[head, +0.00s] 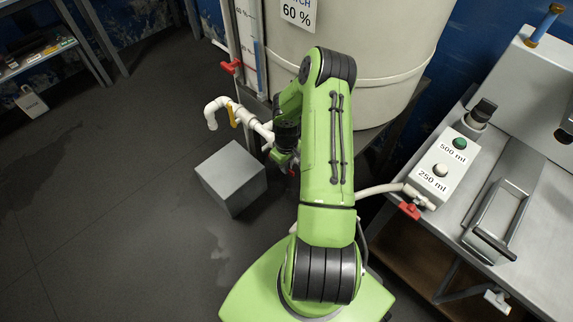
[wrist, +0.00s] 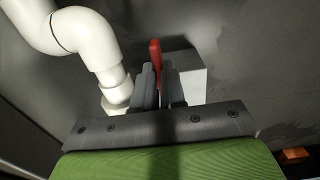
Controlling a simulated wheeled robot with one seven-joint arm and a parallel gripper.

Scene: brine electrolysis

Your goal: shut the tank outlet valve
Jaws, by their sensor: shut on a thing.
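My gripper (wrist: 158,88) is shut on a red lever handle (wrist: 155,52), which stands up between the two grey fingers in the wrist view. The handle appears to be that of the tank outlet valve. A white pipe (wrist: 88,40) with an elbow runs just left of the fingers. In the head view, my gripper (head: 288,165) is low beside the big cream tank (head: 375,45), partly behind my arm. A small bit of red shows there, and the valve body is mostly hidden.
A white side pipe (head: 215,105) with a yellow lever (head: 232,117) is left of my gripper. Another red lever (head: 231,67) is by the level tube. A grey block (head: 231,177) stands on the floor. A metal bench (head: 485,165) with a button box and red lever (head: 409,210) is right.

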